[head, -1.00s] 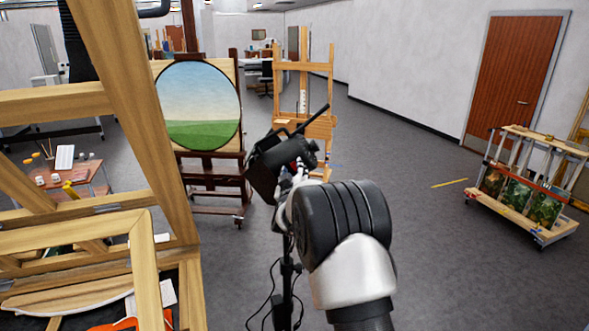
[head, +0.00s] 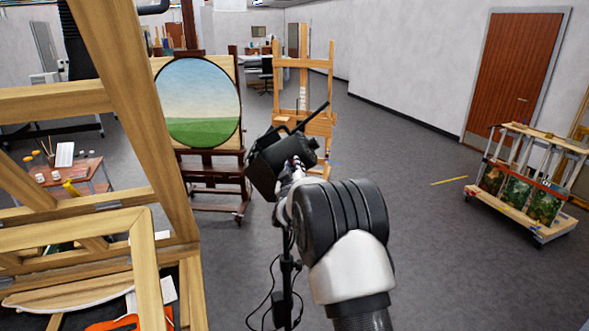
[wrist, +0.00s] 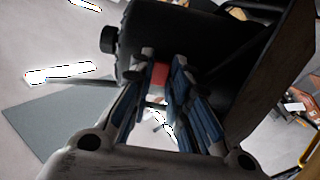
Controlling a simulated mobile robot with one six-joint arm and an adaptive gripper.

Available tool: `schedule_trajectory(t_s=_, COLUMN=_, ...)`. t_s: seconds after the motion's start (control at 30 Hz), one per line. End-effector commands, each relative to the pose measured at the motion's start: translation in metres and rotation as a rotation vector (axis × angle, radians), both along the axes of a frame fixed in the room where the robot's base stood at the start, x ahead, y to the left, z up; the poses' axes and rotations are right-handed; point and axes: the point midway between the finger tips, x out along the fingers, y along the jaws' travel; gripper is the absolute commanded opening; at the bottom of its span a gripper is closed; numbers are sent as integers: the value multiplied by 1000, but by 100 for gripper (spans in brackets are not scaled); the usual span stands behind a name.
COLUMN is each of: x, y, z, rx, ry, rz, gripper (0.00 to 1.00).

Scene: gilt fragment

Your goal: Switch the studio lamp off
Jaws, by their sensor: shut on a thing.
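The studio lamp (head: 268,160) is a black lamp head with flaps, on a dark stand (head: 287,275) with a cable, ahead of my arm in the head view. In the wrist view its dark housing (wrist: 190,35) fills the upper middle, with a black knob at its left. My gripper (wrist: 161,72) reaches the back of the housing. Its blue-padded fingers are closed on a small red switch (wrist: 160,75), which shows between the fingertips. In the head view my arm hides most of the gripper and the switch. I cannot tell whether the lamp is lit.
A wooden easel frame (head: 130,110) stands close at the left. Behind the lamp are an easel with a round landscape painting (head: 198,102) and a lighter easel (head: 303,90). A rolling rack of paintings (head: 520,190) stands at the right.

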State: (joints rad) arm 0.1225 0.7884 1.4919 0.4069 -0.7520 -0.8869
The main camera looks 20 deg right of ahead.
Motion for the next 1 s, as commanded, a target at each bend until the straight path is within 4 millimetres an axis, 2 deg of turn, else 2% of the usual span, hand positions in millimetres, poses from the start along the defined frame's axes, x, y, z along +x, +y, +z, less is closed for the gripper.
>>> schedule_trajectory(t_s=0.5, x=0, y=-2, z=-7, rx=-23, ry=-59, rz=38, gripper=0)
schedule_trajectory(t_s=1.0, x=0, y=-2, z=-1, rx=-36, ry=-86, rz=60, gripper=0)
